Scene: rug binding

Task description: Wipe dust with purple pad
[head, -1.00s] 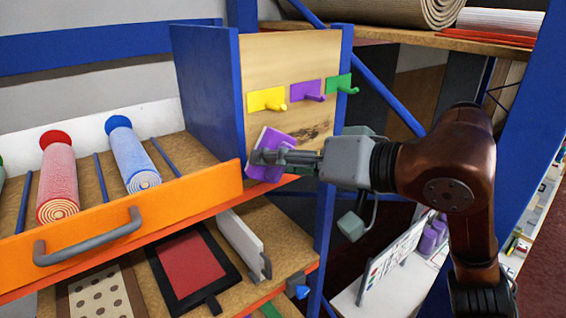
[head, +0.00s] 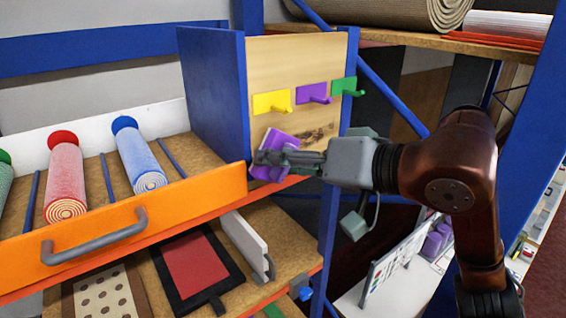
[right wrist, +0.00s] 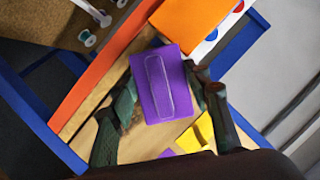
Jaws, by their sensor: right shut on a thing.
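The purple pad (head: 276,155) is held in my right gripper (head: 284,158), in front of the lower left of a wooden panel (head: 272,62). I cannot tell whether the pad touches the panel. A dark dust smudge (head: 318,133) shows on the panel, to the right of the pad and above my gripper. In the right wrist view the pad (right wrist: 164,96) sits between the two dark fingers of my right gripper (right wrist: 160,92), with its raised oblong outline facing the camera. My left gripper is not in view.
Yellow (head: 272,102), purple (head: 313,92) and green (head: 344,86) hooks stick out of the panel above the smudge. An orange-fronted drawer (head: 150,215) with rolled rugs stands at the left. A lower shelf holds a red, black-framed panel (head: 196,265).

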